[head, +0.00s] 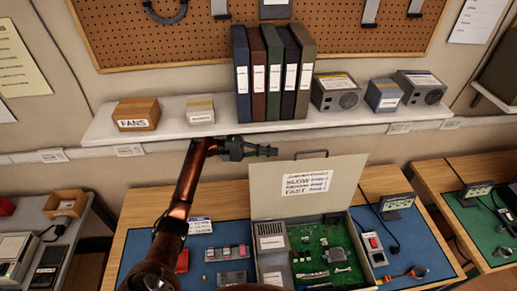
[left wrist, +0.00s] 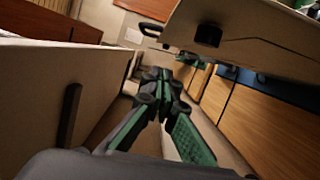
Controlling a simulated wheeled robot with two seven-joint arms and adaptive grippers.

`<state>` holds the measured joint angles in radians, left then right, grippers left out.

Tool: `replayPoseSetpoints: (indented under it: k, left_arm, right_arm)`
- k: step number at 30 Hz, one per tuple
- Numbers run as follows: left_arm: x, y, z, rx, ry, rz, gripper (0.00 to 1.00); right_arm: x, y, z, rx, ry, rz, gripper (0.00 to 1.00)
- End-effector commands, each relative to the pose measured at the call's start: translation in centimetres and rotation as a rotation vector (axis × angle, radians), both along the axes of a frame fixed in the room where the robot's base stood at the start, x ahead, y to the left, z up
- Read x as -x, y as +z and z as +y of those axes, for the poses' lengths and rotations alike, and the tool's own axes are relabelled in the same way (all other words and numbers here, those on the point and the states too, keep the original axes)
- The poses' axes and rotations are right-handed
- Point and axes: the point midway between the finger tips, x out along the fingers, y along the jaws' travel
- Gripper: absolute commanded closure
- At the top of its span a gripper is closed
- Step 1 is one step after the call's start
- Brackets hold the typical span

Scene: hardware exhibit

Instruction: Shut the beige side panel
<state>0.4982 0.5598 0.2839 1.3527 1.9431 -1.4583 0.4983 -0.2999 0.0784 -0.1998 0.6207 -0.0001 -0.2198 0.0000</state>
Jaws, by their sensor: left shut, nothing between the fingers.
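The beige side panel (head: 275,195) stands raised, open, at the back of a computer case (head: 345,287) on the workbench. It bears a handwritten white label, and a dark handle (head: 312,153) shows at its top edge. My right gripper is not in view.
A shelf (head: 200,131) with binders (head: 270,75) and boxes runs close behind my left gripper. The bench's blue mat (head: 140,245) holds small parts left of the case and a switch box (head: 374,246) on the right. Another bench (head: 440,180) stands at right.

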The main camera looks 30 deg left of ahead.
Motion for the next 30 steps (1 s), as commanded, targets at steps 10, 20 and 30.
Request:
replayPoseSetpoints:
  k: [10,20,30]
  left_arm:
    - [1.3,0.5,-4.3,-0.001,0.003,0.001,1.0]
    - [2.4,0.3,-4.8,0.0,0.006,0.001,1.0]
    - [2.4,0.3,-5.3,-0.006,0.0,-0.007,1.0]
  right_arm:
    - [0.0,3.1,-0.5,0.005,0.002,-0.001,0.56]
    - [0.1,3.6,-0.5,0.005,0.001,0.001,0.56]
    - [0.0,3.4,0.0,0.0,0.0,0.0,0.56]
